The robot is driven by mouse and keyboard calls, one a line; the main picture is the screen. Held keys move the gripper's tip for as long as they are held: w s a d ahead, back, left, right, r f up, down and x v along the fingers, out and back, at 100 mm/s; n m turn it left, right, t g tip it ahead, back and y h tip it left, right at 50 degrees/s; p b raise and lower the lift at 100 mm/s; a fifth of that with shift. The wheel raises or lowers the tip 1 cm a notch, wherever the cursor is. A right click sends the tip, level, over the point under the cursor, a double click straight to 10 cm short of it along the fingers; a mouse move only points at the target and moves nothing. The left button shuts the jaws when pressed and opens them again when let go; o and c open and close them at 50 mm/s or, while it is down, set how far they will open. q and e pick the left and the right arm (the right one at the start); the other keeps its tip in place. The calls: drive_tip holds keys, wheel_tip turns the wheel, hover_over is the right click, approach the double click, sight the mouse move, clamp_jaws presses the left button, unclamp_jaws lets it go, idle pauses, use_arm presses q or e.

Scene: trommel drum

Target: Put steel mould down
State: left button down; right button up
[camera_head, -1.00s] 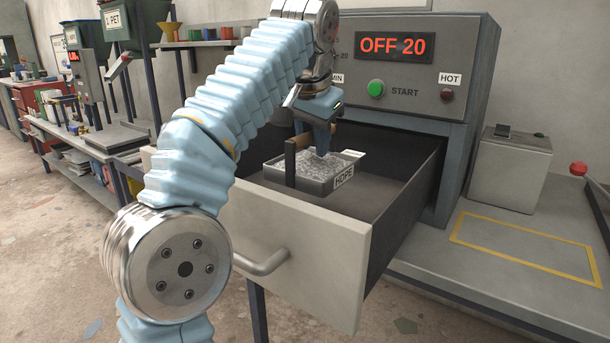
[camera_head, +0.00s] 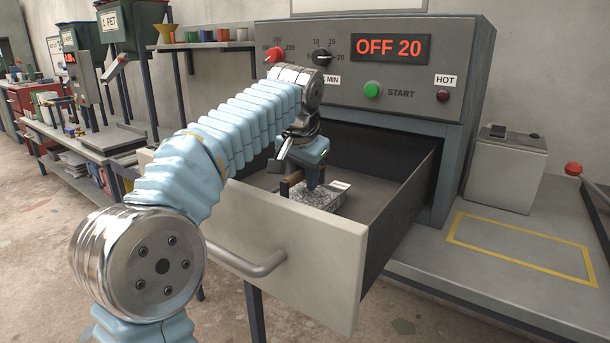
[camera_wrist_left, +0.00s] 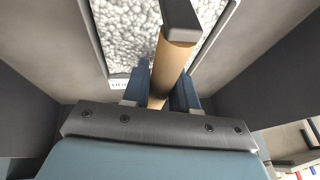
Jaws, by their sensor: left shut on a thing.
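The steel mould (camera_wrist_left: 94,36) is a grey rectangular tray filled with pale granules (camera_head: 324,200), with a wooden handle (camera_wrist_left: 174,62). In the head view it is low inside the open drawer, and the drawer front hides its lower part. My left gripper (camera_head: 315,178) is shut on the handle, with a finger on each side of it in the wrist view. I cannot tell whether the mould touches the drawer floor. My right gripper is not in view.
The open drawer (camera_head: 300,245) of the oven has a bar handle (camera_head: 250,262) and tall side walls close around the mould. The oven panel shows OFF 20 (camera_head: 390,47). A yellow-outlined area (camera_head: 520,247) on the bench at right is clear. A grey box (camera_head: 506,168) stands behind it.

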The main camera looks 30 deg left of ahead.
use_arm(q)
drive_tip(key=shift+f, duration=0.15)
drive_tip(key=c, duration=0.9)
unclamp_jaws()
drive_tip(key=shift+r, duration=0.3)
drive_tip(key=v, duration=1.1)
drive_tip(key=shift+s+r, duration=0.25)
drive_tip(key=shift+r, duration=0.05)
